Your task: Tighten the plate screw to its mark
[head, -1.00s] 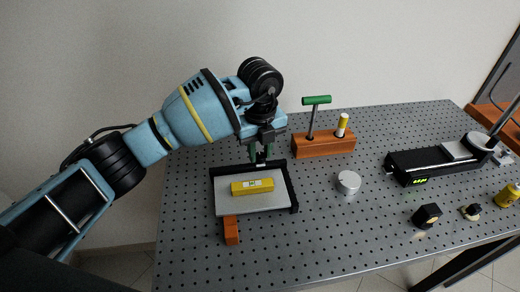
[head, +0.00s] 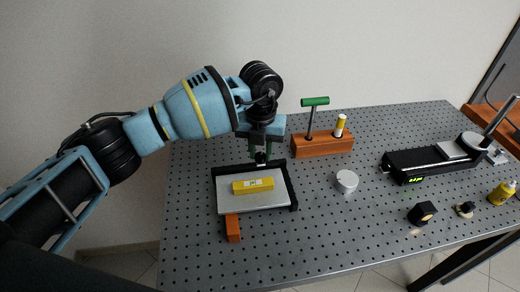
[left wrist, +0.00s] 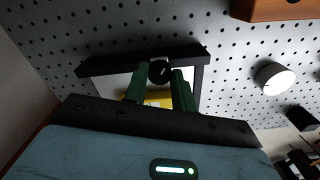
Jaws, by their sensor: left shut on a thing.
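The light grey plate (head: 272,199) lies in a black frame on the perforated table, with a yellow spirit level (head: 253,186) on top. The plate screw has a round black knob (left wrist: 159,71) at the far edge of the frame, which carries a pale line. My left gripper (head: 260,156) points down over that far edge. Its green fingers (left wrist: 160,88) are shut on the knob from both sides. The mark cannot be made out. My right gripper is not in view.
An orange block (head: 232,228) sits at the plate's front edge. Behind to the right, a wooden block (head: 322,146) holds a green T-handle tool (head: 314,102) and a yellow-white cylinder. A silver disc (head: 346,181), a black device (head: 430,164) and small parts stand further right.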

